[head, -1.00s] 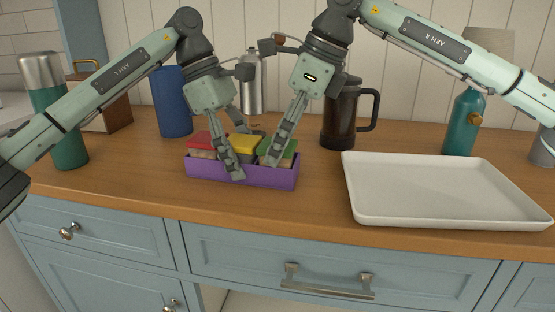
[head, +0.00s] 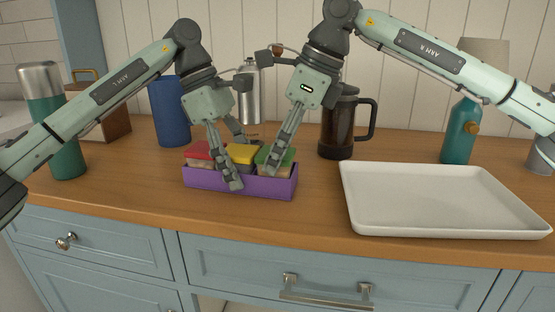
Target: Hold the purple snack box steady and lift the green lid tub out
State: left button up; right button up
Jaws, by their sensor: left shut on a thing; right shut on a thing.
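The purple snack box (head: 258,189) stands on the wooden counter in the middle of the head view. In it, from left to right, are a red lid tub (head: 200,150), a yellow lid tub (head: 240,152) and the green lid tub (head: 287,158). My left gripper (head: 236,172) is shut on the box, with one finger down over its front wall. My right gripper (head: 273,164) is shut on the green lid tub, which is at the box's right end. The far fingers are partly hidden. I cannot tell whether the tub is off the box floor.
A white tray (head: 350,226) lies empty to the right. A dark coffee press (head: 337,128) stands behind the box. A blue canister (head: 171,112), a steel bottle (head: 248,92), a green flask (head: 66,160) and a teal lamp (head: 461,130) stand around. Clear counter lies between box and tray.

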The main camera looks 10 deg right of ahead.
pick_arm(q)
jog(key=o, duration=1.3)
pick_arm(e)
notch_tip(320, 180, up, 10)
jog(key=shift+f, duration=0.15)
pick_arm(q)
jog(key=shift+r, duration=0.1)
